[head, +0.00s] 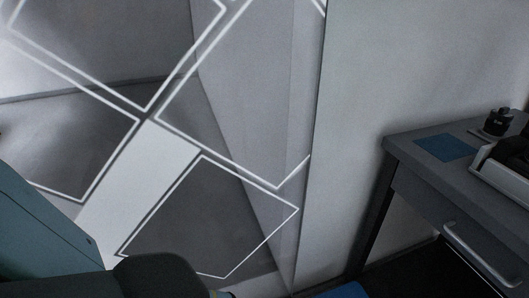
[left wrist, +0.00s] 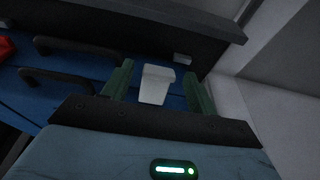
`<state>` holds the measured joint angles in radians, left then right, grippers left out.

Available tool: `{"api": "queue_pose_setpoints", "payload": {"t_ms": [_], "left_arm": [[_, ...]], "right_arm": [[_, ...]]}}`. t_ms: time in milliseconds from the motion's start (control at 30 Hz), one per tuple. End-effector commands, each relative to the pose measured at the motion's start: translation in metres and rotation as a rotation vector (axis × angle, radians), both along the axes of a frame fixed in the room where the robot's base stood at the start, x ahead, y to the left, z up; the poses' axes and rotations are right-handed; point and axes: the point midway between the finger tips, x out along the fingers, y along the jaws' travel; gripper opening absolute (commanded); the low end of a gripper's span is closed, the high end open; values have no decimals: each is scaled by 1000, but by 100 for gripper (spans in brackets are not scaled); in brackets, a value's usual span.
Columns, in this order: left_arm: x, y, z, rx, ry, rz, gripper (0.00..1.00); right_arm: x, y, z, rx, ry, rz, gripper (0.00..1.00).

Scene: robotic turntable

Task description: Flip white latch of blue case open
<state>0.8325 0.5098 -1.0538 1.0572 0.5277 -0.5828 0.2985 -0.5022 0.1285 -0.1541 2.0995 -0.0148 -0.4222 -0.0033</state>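In the left wrist view, the blue case (left wrist: 75,68) fills the upper left, with dark handles and a dark upper edge. A white latch (left wrist: 156,85) stands out from it near the middle of that view. My left gripper (left wrist: 158,70) is open. Its two green fingers are on either side of the latch, with a visible gap on each side. I cannot tell from this angle how deep the fingers reach along the latch. The head view does not show the latch or either gripper.
A red object (left wrist: 6,47) is at the left edge. In the head view, a grey desk (head: 405,148) with a drawer handle stands at the right, beside a plain wall. A patterned panel (head: 168,165) fills the left.

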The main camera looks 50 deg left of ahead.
Motion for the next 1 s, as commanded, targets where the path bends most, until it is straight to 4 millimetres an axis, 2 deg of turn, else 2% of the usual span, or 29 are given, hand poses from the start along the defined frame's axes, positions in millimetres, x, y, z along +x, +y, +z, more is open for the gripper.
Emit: {"api": "queue_pose_setpoints", "payload": {"t_ms": [267,433,700,1000], "left_arm": [[-1,0,6,-1,-1,0,58],[-6,3,31,-1,-3,-2,58],[-14,7,67,0,-2,0,58],[-18,7,76,0,0,-1,58]], "right_arm": [[0,0,4,0,-2,-1,36],[3,0,18,3,-12,-3,36],[-7,2,29,8,2,-10,36],[-7,3,31,12,2,-16,36]]}}
